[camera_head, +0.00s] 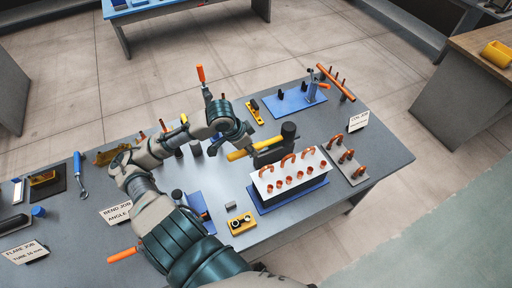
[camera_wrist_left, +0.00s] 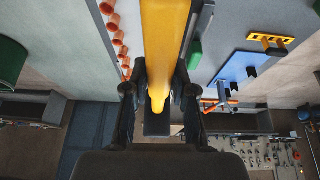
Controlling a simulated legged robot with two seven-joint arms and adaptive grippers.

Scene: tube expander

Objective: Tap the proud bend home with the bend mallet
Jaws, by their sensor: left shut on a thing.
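My left gripper (camera_head: 262,148) is shut on the yellow handle of the bend mallet (camera_head: 240,154). A dark cylindrical head (camera_head: 289,130) shows at the right end of the handle. In the left wrist view the yellow handle (camera_wrist_left: 167,40) runs between the two fingers (camera_wrist_left: 160,95). The mallet is just behind a white-topped block (camera_head: 262,186) on a blue base. Copper bends (camera_head: 288,162) stand up along its back, with several orange tube ends in front. I cannot tell which bend sits proud. The tube ends (camera_wrist_left: 118,46) also show in the left wrist view. My right gripper is out of view.
A grey plate with copper pieces (camera_head: 354,172) lies right of the block. A yellow holder (camera_head: 241,223) lies in front left. Signs and tools occupy the table's left side.

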